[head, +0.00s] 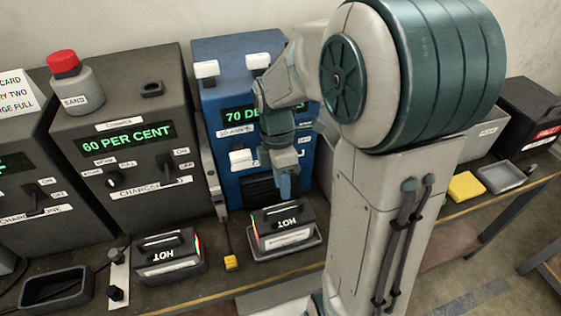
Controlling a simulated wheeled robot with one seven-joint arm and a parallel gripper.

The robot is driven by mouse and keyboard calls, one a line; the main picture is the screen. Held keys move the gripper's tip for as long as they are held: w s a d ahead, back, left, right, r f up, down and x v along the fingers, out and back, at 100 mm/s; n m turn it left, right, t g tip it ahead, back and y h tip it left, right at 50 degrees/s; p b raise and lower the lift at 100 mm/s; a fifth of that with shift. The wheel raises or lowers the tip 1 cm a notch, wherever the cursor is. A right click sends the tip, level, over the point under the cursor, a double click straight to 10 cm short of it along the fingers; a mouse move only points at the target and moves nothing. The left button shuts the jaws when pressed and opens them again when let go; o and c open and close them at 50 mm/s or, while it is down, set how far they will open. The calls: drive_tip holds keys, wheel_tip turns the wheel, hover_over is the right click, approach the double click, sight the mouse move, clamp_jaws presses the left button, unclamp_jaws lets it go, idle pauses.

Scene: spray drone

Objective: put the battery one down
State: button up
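Two dark battery packs with top handles and HOT labels are in the head view; I cannot read which is battery one. The right battery (284,228) is upright in a shallow grey tray (286,254), in front of the blue machine. My gripper (285,188) points down just above the right battery's handle. Only one bluish finger shows clearly. I cannot tell whether it is open or shut, or touches the handle.
The dark charger (125,190) reads 60 PER CENT; a red-capped SAND pot (76,85) stands on it. The blue machine (228,100) shows 70. An empty dark tray (55,289) is at lower left. A yellow plug (231,262) lies between the batteries. A yellow block (466,187) lies right.

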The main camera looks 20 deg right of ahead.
drive_tip(key=v, duration=0.6)
drive_tip(key=s+m+t, duration=0.6)
drive_tip(key=s+m, duration=0.4)
drive_tip(key=m, duration=0.8)
drive_tip(key=shift+s+r, duration=0.2)
drive_tip(key=shift+r, duration=0.25)
drive_tip(key=shift+d, duration=0.1)
